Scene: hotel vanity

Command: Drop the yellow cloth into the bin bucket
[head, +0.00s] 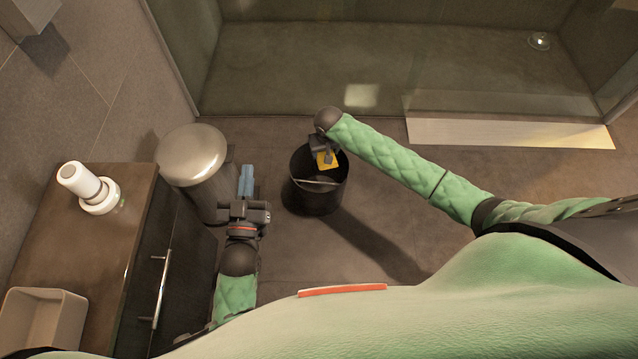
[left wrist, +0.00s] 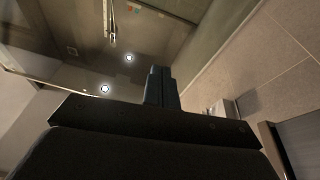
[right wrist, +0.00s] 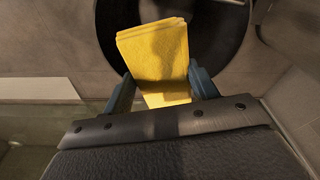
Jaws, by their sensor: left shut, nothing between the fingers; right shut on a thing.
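The yellow cloth (head: 327,160) is held by my right gripper (head: 322,148) over the opening of the black bin bucket (head: 316,198). In the right wrist view the folded cloth (right wrist: 157,55) sits between the two fingers of my right gripper (right wrist: 162,88), with the dark round bucket (right wrist: 108,28) behind it. The cloth's lower end is hidden by the gripper in that view. My left gripper (head: 246,182) is left of the bucket, shut and empty. In the left wrist view its fingers (left wrist: 160,86) are together.
A lidded metal bin (head: 190,155) stands left of my left gripper. A wooden vanity (head: 85,240) with a white bottle-like item (head: 88,188) and a pale open box (head: 42,318) is at the left. A glass shower area (head: 380,70) lies behind. Floor right of the bucket is clear.

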